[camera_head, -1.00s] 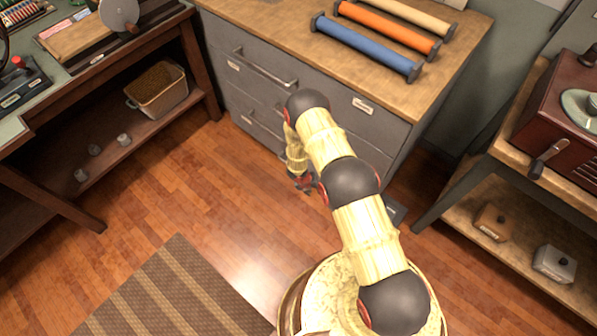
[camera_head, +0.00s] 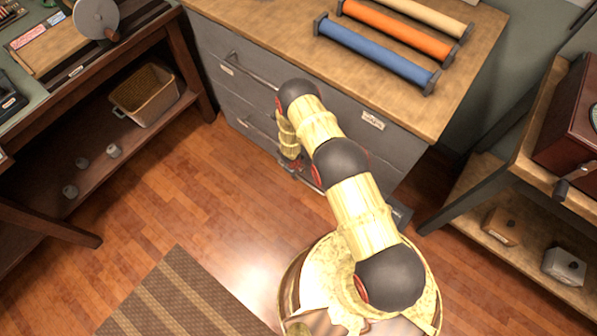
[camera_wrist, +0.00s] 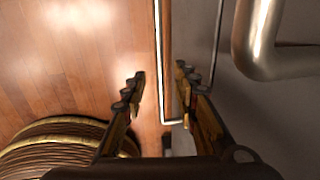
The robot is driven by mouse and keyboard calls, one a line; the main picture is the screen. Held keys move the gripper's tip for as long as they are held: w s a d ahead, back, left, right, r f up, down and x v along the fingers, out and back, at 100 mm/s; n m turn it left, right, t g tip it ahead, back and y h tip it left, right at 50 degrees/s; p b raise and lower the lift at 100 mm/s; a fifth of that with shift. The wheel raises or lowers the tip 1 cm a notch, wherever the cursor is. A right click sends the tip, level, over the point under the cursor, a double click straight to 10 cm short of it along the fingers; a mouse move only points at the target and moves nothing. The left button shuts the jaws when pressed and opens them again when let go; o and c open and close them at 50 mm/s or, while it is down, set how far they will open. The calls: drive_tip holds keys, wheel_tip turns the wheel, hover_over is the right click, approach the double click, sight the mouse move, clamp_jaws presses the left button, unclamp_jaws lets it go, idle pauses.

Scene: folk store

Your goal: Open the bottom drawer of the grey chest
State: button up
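The grey chest (camera_head: 335,125) stands at the back centre under a wooden top. The bar handle of its upper drawer (camera_head: 255,70) is bare. The lower drawer's handle is mostly hidden behind my arm in the head view. In the wrist view a slim bar handle (camera_wrist: 161,60) runs lengthwise between my fingers and bends toward the drawer front at its lower end. My gripper (camera_wrist: 160,72) is open, with one finger on each side of this bar and a gap visible on both sides. A thicker, nearer handle (camera_wrist: 256,40) shows at upper right. No drawer looks pulled out.
Blue, orange and cream rolls (camera_head: 375,52) lie on the chest's top. A workbench with a low shelf holding a bin (camera_head: 146,92) stands left. A wooden stand (camera_head: 475,195) stands right. A striped mat (camera_head: 180,295) lies in front; the wooden floor between is clear.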

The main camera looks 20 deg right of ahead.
sight(301, 178)
drive_tip(key=f+b, duration=0.1)
drive_tip(key=f, duration=0.1)
drive_tip(key=f+b, duration=0.1)
drive_tip(key=f, duration=0.1)
drive_tip(key=d+f+b, duration=0.1)
drive_tip(key=f, duration=0.2)
drive_tip(key=shift+w+d+f, duration=0.1)
drive_tip(key=shift+w, duration=0.25)
drive_tip(key=shift+c, duration=0.4)
clamp_jaws()
